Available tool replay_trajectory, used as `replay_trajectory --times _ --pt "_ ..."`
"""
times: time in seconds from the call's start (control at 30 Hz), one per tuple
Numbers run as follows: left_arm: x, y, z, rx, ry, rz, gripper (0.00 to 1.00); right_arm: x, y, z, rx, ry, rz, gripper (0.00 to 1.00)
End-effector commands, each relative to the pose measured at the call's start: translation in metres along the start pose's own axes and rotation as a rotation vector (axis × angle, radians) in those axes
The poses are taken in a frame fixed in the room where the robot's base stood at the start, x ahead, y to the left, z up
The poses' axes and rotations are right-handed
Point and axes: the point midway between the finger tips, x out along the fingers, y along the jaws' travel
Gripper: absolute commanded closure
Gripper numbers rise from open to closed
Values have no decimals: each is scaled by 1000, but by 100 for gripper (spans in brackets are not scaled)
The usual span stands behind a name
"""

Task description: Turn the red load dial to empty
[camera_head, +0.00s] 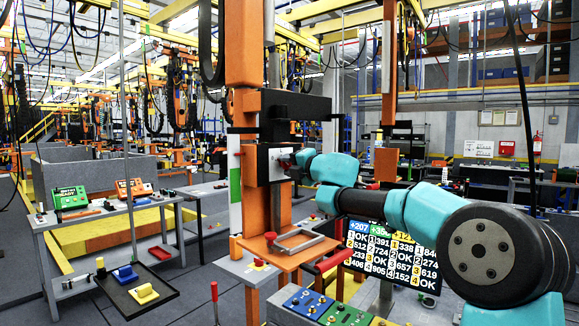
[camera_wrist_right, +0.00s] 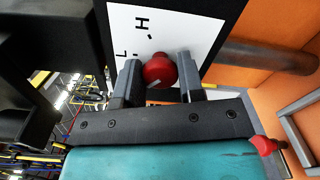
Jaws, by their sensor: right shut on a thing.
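The red load dial (camera_wrist_right: 159,69) is a round knob on a white plate (camera_wrist_right: 190,25) with black letters H and L and small marks. A pale pointer line shows on the knob's lower part. In the head view the plate (camera_head: 274,163) faces right on the orange column, and the dial is mostly hidden by my gripper. My right gripper (camera_wrist_right: 159,72) has one finger on each side of the dial and is shut on it. In the head view my right gripper (camera_head: 292,162) meets the plate from the right. My left gripper is in neither view.
An orange shelf (camera_head: 265,258) with a metal handle and red knob juts out below the dial. A number screen (camera_head: 390,250) stands behind my right arm. A box with blue and green panels (camera_head: 312,303) is in front. Side tables (camera_head: 95,225) stand left.

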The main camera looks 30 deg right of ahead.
Motion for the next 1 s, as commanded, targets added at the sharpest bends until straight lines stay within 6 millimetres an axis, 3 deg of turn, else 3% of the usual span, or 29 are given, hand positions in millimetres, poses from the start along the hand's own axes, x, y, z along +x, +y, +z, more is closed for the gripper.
replay_trajectory --times 0.33,0.87,0.9,1.0 --pt "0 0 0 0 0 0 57 0 0 0 -179 0 0 88" --pt "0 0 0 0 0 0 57 0 0 0 -211 0 0 88" --pt "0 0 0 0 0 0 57 0 0 0 -211 0 0 61" --pt "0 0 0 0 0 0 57 0 0 0 -211 0 0 52"
